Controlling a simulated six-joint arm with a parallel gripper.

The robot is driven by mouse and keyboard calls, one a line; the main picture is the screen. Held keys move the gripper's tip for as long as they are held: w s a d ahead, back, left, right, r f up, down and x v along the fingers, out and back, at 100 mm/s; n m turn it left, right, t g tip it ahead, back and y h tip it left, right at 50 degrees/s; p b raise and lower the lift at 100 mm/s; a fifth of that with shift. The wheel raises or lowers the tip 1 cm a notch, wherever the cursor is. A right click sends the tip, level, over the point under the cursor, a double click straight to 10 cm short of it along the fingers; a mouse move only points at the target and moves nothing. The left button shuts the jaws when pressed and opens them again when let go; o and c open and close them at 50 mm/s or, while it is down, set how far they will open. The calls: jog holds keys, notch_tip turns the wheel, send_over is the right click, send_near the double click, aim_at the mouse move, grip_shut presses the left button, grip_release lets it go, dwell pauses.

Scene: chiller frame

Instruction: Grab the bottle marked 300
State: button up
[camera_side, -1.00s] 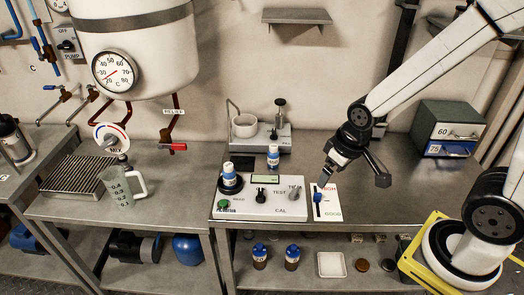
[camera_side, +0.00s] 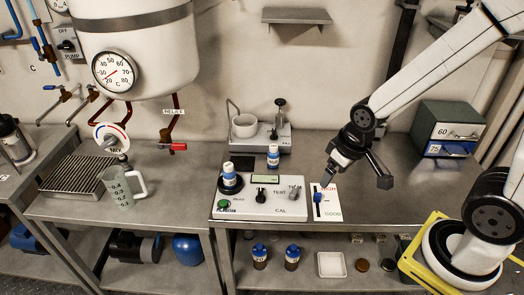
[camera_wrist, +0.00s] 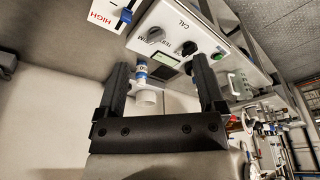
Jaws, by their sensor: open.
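A small bottle with a blue cap and white-and-blue label (camera_side: 273,157) stands behind the white test box. Another like it (camera_side: 229,176) stands on the box's round black seat at the left. Two darker blue-capped bottles (camera_side: 259,257) (camera_side: 292,258) stand on the lower shelf. No label can be read surely in the side view. My gripper (camera_side: 330,174) is above the table near the HIGH/GOOD card, right of the box and apart from the bottles. In the wrist view, its black fingers (camera_wrist: 160,66) are spread and empty, with a blue-and-white bottle (camera_wrist: 141,69) seen beyond them.
The white test box (camera_side: 290,209) has knobs, and the card with a blue slider (camera_side: 318,197) lies beside it. A stand with a white cup (camera_side: 245,126) is behind. Drawers marked 60 and 75 (camera_side: 447,130) stand at right. The tabletop between is clear.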

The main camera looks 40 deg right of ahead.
jog(key=shift+w, duration=0.1)
jog(key=n+t+y, duration=0.5)
jog(key=n+y, duration=0.2)
jog(key=n, duration=0.2)
send_near(224, 170)
jog(key=shift+w+a+f, duration=0.15)
jog(key=shift+w+f, duration=0.35)
jog(key=shift+w, duration=0.1)
jog(key=shift+w+a+f, duration=0.15)
jog(key=shift+w+f, duration=0.3)
jog(key=shift+w, duration=0.15)
jog(key=shift+x, duration=1.3)
jog(key=shift+a, duration=0.1)
jog(key=shift+x, duration=2.5)
jog(key=shift+s+f, duration=0.15)
